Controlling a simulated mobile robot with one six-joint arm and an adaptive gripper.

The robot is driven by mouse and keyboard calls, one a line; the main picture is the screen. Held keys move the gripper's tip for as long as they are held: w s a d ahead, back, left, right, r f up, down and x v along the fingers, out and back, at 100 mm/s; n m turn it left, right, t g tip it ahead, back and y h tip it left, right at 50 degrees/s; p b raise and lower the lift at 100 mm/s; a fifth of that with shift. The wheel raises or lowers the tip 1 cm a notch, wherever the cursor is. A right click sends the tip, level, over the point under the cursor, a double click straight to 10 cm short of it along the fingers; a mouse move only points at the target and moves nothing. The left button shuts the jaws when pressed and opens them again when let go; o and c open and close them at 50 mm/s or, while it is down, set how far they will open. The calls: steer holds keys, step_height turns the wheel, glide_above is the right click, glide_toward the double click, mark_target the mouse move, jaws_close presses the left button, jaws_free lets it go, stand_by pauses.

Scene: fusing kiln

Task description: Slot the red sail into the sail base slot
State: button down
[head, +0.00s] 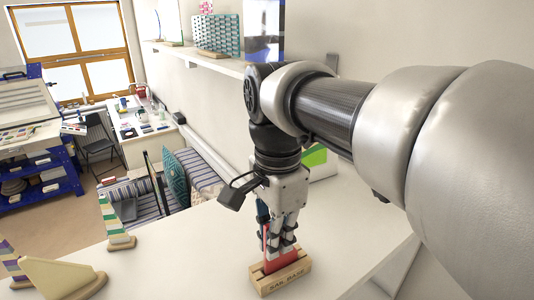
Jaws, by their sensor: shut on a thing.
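The red sail (281,261) is a thin red panel in the head view, upright between the fingers of my gripper (279,246). My gripper points down and is shut on the sail, and its fingers hide much of it. The sail base (281,281) is a small wooden block with dark lettering on its front, standing on the white table directly under my gripper. The sail's lower edge meets the top of the base. The slot is hidden, so I cannot tell how deep the sail sits in it.
The white tabletop (190,262) is clear around the base. At its left stand a striped sail on a wooden foot (116,223), a cream panel (62,279) and another striped piece (9,262). A wall shelf (205,58) with glass pieces runs behind my arm.

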steer(key=shift+f, duration=0.95)
stand_by(3.0)
steer(key=c, duration=1.6)
jaws_free()
steer(key=shift+c, duration=0.2)
steer(key=shift+r, duration=0.1)
steer(key=shift+r, duration=0.1)
